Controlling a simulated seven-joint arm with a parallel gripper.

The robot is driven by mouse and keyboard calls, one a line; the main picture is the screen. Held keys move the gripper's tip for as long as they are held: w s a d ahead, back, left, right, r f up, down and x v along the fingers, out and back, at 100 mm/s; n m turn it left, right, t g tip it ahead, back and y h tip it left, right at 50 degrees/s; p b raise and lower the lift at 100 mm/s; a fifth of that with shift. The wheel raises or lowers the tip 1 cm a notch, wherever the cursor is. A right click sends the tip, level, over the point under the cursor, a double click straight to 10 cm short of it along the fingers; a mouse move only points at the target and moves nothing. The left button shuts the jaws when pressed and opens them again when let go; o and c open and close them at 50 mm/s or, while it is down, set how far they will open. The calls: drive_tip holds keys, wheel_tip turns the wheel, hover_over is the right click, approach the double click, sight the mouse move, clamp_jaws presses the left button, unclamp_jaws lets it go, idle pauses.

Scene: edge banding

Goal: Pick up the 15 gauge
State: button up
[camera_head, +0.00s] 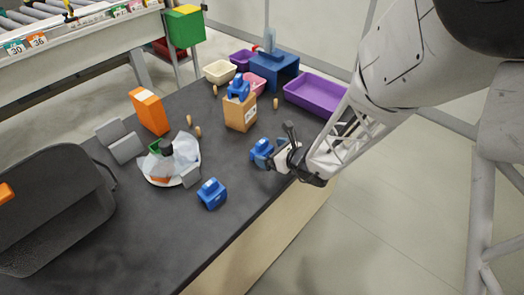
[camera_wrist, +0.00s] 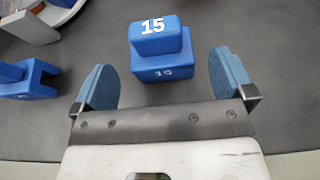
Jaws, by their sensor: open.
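The 15 gauge (camera_wrist: 158,45) is a blue stepped block with a white "15" on its top and front. It stands on the dark table, just ahead of my gripper (camera_wrist: 161,66). My gripper is open, with one blue finger on each side of the gauge's near end and a gap on both sides. In the head view, my gripper (camera_head: 272,152) reaches in from the right at the table's edge. The gauge (camera_head: 261,147) shows there partly behind the fingers, and its number cannot be read.
Another blue block (camera_head: 212,193) stands to the left; it also shows in the wrist view (camera_wrist: 28,78). A white bowl (camera_head: 157,179), a cardboard box (camera_head: 240,112) with a blue piece on top, an orange box (camera_head: 149,110) and a purple tray (camera_head: 316,94) stand around.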

sight(265, 150)
drive_tip(key=shift+w+a+f, duration=0.15)
drive_tip(key=shift+w+a, duration=0.1)
drive_tip(key=shift+x, duration=2.6)
drive_tip(key=shift+f, duration=0.15)
drive_tip(key=shift+c, duration=0.3)
drive_tip(key=c, duration=0.9)
